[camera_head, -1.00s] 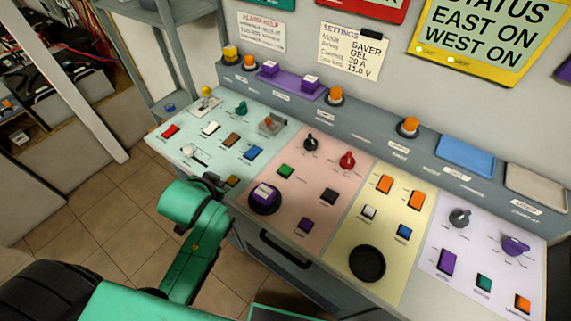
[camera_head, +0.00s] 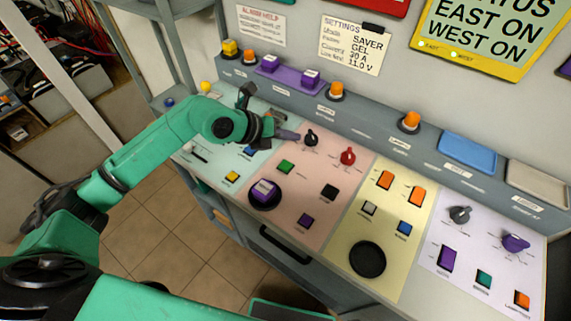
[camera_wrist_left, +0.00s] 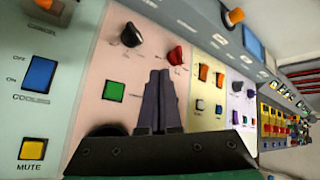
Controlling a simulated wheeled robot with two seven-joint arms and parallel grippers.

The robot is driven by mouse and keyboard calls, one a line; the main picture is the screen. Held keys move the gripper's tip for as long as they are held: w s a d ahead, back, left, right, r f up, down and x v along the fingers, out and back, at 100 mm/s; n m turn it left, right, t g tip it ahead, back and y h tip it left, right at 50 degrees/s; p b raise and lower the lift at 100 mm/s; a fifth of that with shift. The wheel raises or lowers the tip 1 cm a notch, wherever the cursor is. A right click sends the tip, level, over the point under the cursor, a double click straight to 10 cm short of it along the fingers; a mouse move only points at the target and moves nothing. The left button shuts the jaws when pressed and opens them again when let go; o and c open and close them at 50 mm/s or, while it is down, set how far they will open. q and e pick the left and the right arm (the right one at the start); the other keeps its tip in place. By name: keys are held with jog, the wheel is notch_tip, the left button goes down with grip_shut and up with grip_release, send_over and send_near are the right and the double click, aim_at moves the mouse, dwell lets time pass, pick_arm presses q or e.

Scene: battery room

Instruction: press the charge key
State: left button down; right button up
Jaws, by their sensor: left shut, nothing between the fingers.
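My left gripper (camera_head: 294,135) is shut and empty, held over the border of the teal and pink panel sections, its tips close to the black knob (camera_head: 311,138). In the left wrist view, its two dark fingers (camera_wrist_left: 160,74) lie together, pointing towards the red knob (camera_wrist_left: 177,55), with the green key (camera_wrist_left: 115,92) to their left. The green key also shows in the head view (camera_head: 285,167). A black key (camera_head: 329,192) and a purple key (camera_head: 305,220) are on the same pink section. I cannot read which key is labelled charge. My right gripper is out of view.
A large purple-topped button (camera_head: 264,193) and a black round pad (camera_head: 367,259) stand out from the panel. My left arm hides much of the teal section. A raised ledge (camera_head: 370,130) with orange lamps runs along the back. The yellow mute key (camera_wrist_left: 33,149) is left.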

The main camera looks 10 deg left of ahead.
aim_at(283, 168)
pick_arm(q)
jog(key=shift+w+a+f+y, duration=0.1)
jog(key=shift+a+f+y, duration=0.2)
jog(key=shift+a, duration=0.25)
jog(key=shift+a+f+y, duration=0.25)
jog(key=shift+a+y, duration=0.05)
jog(key=shift+a, duration=0.2)
notch_tip(283, 168, down, 9)
jog(key=b, duration=0.6)
jog(key=shift+r, duration=0.1)
dwell(1.0)
jog(key=shift+f+b, duration=0.4)
jog(key=shift+b, duration=0.15)
